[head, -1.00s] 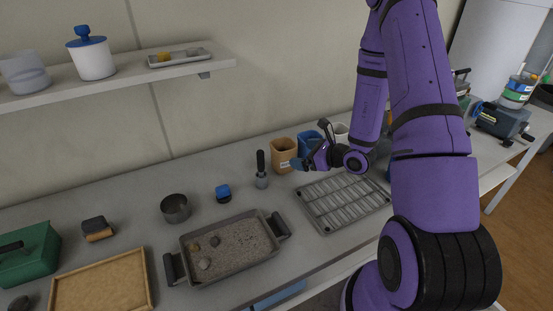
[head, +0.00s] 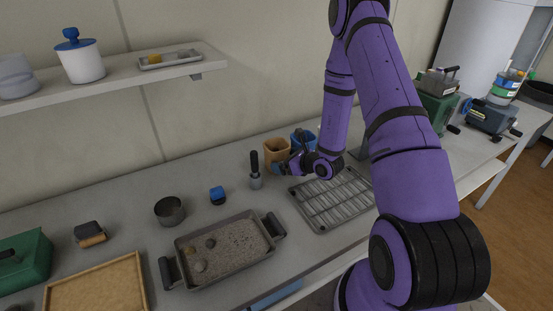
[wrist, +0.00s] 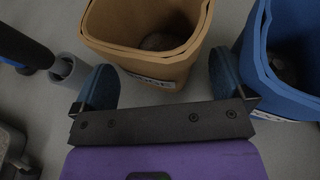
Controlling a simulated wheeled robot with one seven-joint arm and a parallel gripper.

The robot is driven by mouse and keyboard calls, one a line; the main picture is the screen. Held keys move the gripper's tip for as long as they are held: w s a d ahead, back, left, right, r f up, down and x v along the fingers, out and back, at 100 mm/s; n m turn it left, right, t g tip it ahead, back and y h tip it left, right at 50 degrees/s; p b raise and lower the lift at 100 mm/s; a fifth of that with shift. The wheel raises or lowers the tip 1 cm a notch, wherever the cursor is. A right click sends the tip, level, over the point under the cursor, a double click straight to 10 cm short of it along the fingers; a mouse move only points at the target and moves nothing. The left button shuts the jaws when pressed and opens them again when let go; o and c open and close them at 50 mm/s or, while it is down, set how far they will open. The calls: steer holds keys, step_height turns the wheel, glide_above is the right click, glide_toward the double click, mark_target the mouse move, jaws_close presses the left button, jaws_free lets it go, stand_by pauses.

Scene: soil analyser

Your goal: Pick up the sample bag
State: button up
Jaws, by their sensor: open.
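A tan open-topped bag (head: 277,150) with a white label stands upright on the bench near the wall. In the wrist view, the tan bag (wrist: 145,35) is just ahead of my gripper, and something small and dark shows at its bottom. A blue open-topped bag (head: 303,138) stands to its right and also shows at the right edge of the wrist view (wrist: 280,65). My gripper (wrist: 163,80) is open and empty, its two blue pads spread at the tan bag's near side. In the head view, my gripper (head: 285,166) is low before the bags and partly covers them.
A black-handled tool (head: 255,170) stands left of the tan bag. A metal rack (head: 330,205) lies to the right, in front. A tray of soil (head: 225,250), a metal cup (head: 170,211) and a small blue-topped item (head: 217,195) are to the left. The shelf (head: 110,85) is above left.

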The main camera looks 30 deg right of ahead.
steer(key=shift+x, duration=1.45)
steer(key=shift+c, duration=0.2)
steer(key=c, duration=0.9)
steer(key=shift+c, duration=0.2)
